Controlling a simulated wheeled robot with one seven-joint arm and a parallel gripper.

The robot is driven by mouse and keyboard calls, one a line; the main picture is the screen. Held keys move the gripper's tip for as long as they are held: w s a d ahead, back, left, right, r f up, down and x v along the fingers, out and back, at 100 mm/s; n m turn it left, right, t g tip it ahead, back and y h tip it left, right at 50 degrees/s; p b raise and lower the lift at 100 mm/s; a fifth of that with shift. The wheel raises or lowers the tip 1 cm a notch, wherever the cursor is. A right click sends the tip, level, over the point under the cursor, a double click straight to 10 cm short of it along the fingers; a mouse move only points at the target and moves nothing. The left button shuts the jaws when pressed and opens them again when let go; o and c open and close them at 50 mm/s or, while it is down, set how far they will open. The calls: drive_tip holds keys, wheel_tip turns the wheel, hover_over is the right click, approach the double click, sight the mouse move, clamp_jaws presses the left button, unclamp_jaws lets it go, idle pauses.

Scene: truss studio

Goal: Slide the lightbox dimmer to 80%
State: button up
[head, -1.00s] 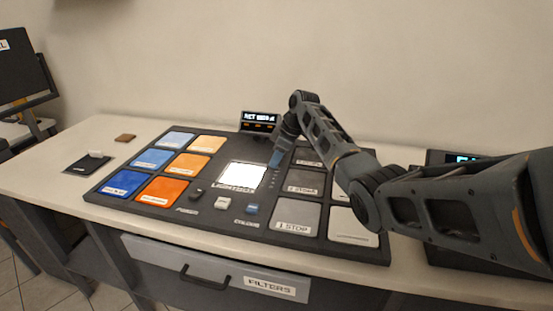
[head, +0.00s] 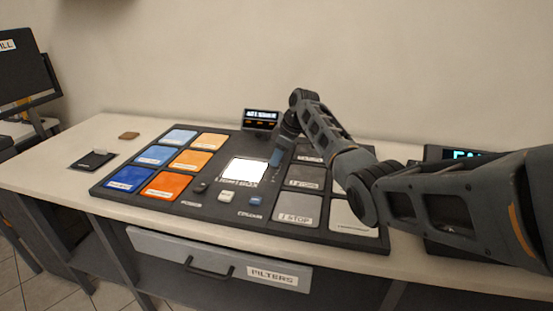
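The lightbox (head: 244,170) is a bright white lit square in the middle of the dark panel (head: 215,214). The dimmer slider beside its right edge is mostly hidden by my gripper (head: 275,158), so its position cannot be read. My gripper points down at the strip between the lightbox and the grey filters, at or just above the panel. Its fingers are too small and blurred to tell whether they are open or shut, or whether they touch the slider.
Blue and orange filter tiles (head: 165,184) lie left of the lightbox, grey ones (head: 297,209) right. Buttons (head: 226,196) sit in front. A small display (head: 261,118) stands behind. A drawer labelled FILTERS (head: 220,262) is below.

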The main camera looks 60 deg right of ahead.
drive_tip(key=o, duration=0.4)
drive_tip(key=shift+o, duration=0.2)
drive_tip(key=v, duration=0.7)
drive_tip(key=shift+r+b, duration=0.35)
drive_tip(key=shift+r, duration=0.05)
drive_tip(key=shift+s, duration=0.1)
